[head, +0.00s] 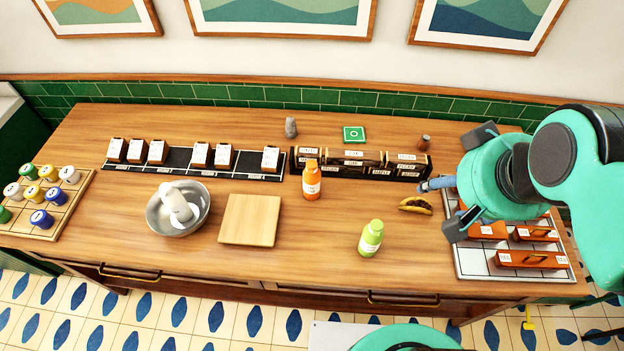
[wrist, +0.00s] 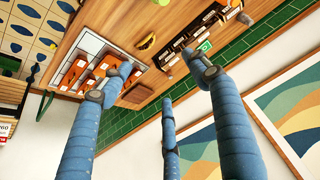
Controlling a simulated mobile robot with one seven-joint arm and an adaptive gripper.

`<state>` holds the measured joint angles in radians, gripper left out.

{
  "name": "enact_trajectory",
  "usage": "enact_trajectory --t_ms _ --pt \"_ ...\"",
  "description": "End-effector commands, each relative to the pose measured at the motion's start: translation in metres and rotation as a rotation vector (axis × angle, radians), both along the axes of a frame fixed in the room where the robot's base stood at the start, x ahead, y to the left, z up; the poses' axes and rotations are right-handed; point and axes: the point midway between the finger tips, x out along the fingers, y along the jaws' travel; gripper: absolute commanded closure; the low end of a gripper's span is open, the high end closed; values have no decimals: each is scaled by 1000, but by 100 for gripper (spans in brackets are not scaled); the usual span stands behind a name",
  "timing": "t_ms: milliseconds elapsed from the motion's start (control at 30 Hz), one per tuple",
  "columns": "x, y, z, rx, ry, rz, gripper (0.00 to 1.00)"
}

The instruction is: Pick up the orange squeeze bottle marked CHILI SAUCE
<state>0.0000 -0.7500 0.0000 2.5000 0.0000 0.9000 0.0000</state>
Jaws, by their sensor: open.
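The orange squeeze bottle (head: 312,182) stands upright on the wooden counter in the head view, just in front of the dark box row. It has an orange cap and a white label too small to read. A similar lime-green bottle (head: 371,238) stands to its right and nearer. My gripper (head: 452,186) is open and empty, well right of the orange bottle, above the tray of orange boxes. In the wrist view its three blue fingers (wrist: 157,85) are spread apart.
A taco (head: 416,205) lies between the bottles and the tray (head: 463,262). Dark boxes (head: 352,164) stand close behind. The counter between the two bottles is clear.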

Motion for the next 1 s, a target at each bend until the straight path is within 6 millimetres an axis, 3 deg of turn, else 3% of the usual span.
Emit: enact_trajectory --t_ms 567,767,1000 --pt "4 2 1 1 5 5 35" --pt "25 11 4 2 38 30 35" --pt "74 38 1 1 114 87 35"
